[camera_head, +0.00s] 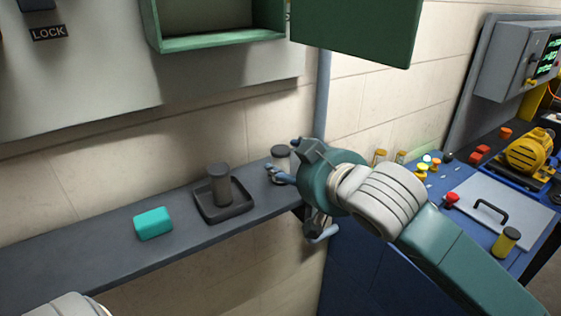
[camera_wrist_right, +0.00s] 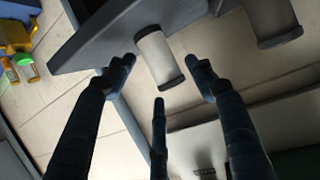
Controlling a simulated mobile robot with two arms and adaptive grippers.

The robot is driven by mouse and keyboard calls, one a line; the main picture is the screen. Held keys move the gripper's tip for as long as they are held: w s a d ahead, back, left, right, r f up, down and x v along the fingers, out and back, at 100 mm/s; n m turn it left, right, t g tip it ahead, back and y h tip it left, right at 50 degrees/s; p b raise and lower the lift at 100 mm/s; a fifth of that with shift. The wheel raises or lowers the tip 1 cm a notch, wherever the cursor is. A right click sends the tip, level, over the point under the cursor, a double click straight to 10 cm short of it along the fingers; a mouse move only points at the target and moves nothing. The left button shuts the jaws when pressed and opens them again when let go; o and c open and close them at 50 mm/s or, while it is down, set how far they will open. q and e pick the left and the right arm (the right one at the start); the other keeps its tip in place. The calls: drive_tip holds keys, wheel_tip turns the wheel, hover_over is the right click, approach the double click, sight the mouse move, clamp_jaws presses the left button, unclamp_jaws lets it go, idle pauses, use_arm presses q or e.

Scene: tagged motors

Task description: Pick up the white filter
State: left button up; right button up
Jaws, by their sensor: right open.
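The white filter (camera_wrist_right: 158,58), a pale cylinder with dark end caps, stands on the grey shelf (camera_head: 100,238) near its right end. In the head view the filter (camera_head: 281,158) is partly hidden behind my right gripper (camera_head: 290,185). My right gripper is open. In the wrist view its fingers (camera_wrist_right: 160,68) spread around the near end of the filter, one on each side and one below; I cannot tell whether any touches it. My left gripper is not in view.
A similar grey cylinder (camera_head: 219,181) stands in a dark square tray (camera_head: 238,208) left of the filter. A teal block (camera_head: 153,223) lies farther left. A green cabinet (camera_head: 355,30) hangs above. A blue workbench (camera_head: 440,210) with motor parts is at right.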

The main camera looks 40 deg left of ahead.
sight(288, 160)
drive_tip(key=p+x, duration=0.2)
drive_tip(key=x, duration=0.1)
drive_tip(key=shift+w+a, duration=0.15)
drive_tip(key=shift+w, duration=0.15)
drive_tip(key=shift+w+a+f, duration=0.3)
drive_tip(key=shift+a+f, duration=0.05)
drive_tip(key=shift+a, duration=0.15)
drive_tip(key=shift+d, duration=0.1)
drive_tip(key=c, duration=1)
